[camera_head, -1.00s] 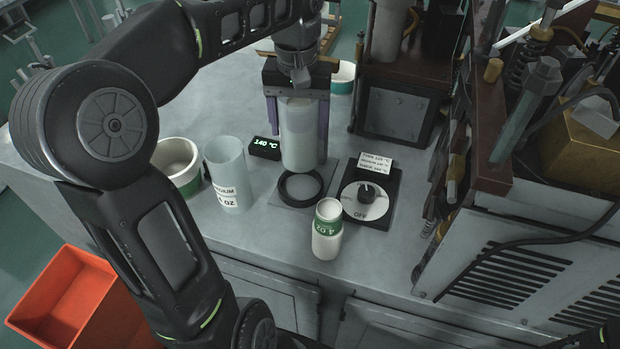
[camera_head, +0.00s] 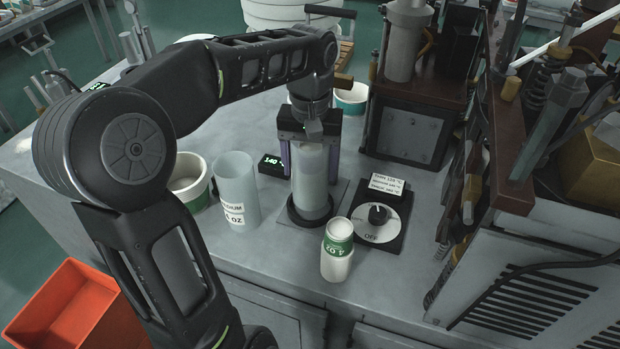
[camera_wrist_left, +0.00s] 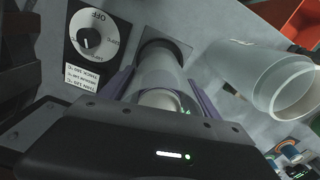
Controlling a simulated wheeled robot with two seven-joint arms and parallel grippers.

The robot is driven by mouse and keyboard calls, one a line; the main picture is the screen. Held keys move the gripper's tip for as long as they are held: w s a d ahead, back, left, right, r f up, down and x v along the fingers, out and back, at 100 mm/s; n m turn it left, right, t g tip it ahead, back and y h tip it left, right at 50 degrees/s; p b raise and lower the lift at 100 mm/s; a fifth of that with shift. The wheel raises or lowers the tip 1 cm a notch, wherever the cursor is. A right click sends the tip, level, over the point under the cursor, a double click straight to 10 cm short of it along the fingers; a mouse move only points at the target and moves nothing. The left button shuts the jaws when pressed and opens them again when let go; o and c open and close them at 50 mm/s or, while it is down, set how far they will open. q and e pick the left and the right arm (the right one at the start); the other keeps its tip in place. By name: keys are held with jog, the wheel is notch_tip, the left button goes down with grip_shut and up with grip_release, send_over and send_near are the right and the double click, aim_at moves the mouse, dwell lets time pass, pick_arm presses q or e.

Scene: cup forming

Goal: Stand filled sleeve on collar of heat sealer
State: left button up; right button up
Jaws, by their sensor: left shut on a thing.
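A translucent sleeve (camera_head: 311,180) stands upright with its lower end at the dark ring collar (camera_head: 311,216) of the heat sealer. My left gripper (camera_head: 309,160) is shut on the sleeve from above, its purple fingers on either side. In the left wrist view the sleeve (camera_wrist_left: 160,82) runs down to the dark collar, and a pale content shows inside its near end. I cannot tell whether its bottom edge touches the collar. The sealer's dial box (camera_head: 379,218) sits to the right, with its temperature card above the knob. My right gripper is not in view.
A second translucent sleeve labelled MEDIUM (camera_head: 237,190) stands to the left, beside a green-banded tub (camera_head: 188,184). A small cup with a green 4 OZ band (camera_head: 337,252) stands in front. A 140 °C display (camera_head: 272,163) sits behind. Machinery (camera_head: 520,190) closes off the right.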

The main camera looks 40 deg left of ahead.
pick_arm(q)
jog(key=shift+f+p, duration=0.3)
jog(key=shift+f, duration=1.55)
jog(key=shift+f, duration=0.1)
jog(key=shift+f, duration=0.15)
jog(key=o, duration=1.4)
jog(key=shift+o, duration=0.2)
notch_tip(320, 180, up, 8)
jog(key=shift+r, duration=0.1)
